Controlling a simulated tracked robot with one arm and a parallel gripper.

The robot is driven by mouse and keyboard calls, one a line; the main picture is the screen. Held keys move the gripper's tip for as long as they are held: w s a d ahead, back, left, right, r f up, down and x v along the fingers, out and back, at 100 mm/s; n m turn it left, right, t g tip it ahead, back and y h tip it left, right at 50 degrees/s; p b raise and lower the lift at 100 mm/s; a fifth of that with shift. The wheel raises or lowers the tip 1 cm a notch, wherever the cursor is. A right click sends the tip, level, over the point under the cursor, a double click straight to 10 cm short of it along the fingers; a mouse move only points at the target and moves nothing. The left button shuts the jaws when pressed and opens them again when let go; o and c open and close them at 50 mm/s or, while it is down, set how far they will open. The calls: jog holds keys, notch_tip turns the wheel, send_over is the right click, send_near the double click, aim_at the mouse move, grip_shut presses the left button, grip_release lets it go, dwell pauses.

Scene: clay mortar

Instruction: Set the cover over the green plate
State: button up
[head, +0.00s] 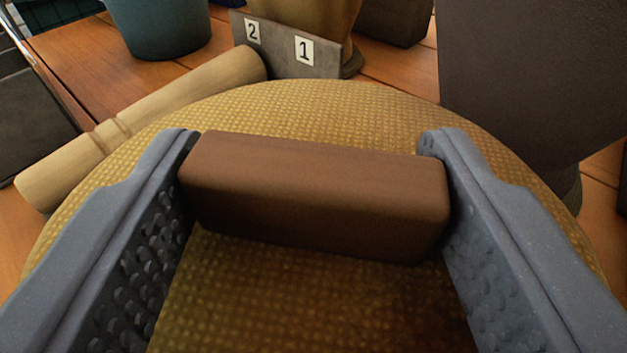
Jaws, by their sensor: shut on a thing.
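My gripper (310,165) is shut on the brown block-shaped handle (320,190) of the cover, with one finger against each end. The cover (330,105) is a wide, round, yellow-brown woven dome that fills the middle of the head view below the handle. Its near part is hidden by the fingers and cut off by the frame. The green plate does not show. I cannot tell whether the cover rests on something or hangs in the air.
A pale wooden roller (150,115) lies at the left, close to the cover's edge. Behind stand a grey plate marked 2 and 1 (280,45), a tan vessel (315,15) and a teal pot (160,25). A large dark object (530,80) stands at the right. Bare wooden table (75,60) shows back left.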

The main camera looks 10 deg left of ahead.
jog(key=shift+f+b, duration=0.45)
jog(key=shift+f, duration=1.9)
jog(key=o, duration=1.7)
jog(key=shift+s, duration=0.1)
